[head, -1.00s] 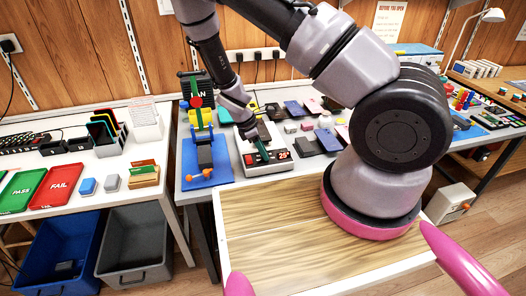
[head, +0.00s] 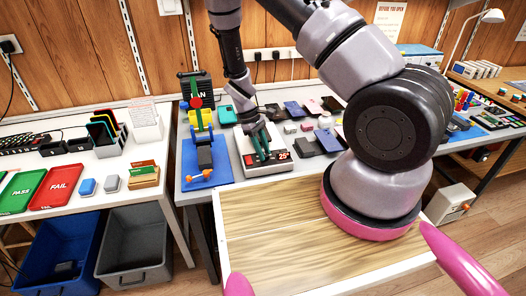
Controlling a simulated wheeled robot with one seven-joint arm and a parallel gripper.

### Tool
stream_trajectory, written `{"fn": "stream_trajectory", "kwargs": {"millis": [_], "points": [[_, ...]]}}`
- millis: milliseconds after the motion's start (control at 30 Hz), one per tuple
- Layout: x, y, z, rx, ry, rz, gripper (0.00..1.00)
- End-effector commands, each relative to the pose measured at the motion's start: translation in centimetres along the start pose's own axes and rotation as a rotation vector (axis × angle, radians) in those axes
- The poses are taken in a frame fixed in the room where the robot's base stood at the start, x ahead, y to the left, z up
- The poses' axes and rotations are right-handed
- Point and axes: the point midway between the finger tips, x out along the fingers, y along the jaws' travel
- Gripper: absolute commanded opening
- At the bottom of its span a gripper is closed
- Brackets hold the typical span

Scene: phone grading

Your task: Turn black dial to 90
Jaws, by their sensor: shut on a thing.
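A pale box-shaped device (head: 253,171) stands near the front edge of the middle table. Its front has a red display (head: 283,155) that seems to read 25, and a red patch at the left. My gripper (head: 264,155) reaches down over the device from above, with its greenish fingers at the front panel between the red patch and the display. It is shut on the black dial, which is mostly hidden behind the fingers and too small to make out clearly. The dial's pointer and scale cannot be read.
A blue mat (head: 207,172) with a green, yellow and red stand lies just left of the device. Several phones and small blocks lie to its right. Red tray (head: 58,187) and green tray (head: 20,190) lie on the left table.

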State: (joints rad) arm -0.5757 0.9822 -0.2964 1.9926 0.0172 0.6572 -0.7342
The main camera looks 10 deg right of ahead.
Motion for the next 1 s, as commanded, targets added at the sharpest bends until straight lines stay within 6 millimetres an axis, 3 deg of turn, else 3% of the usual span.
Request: {"fn": "stream_trajectory", "kwargs": {"millis": [1000], "points": [[0.06,0.9,0.3,0.892,0.004,-0.37,0.0]]}}
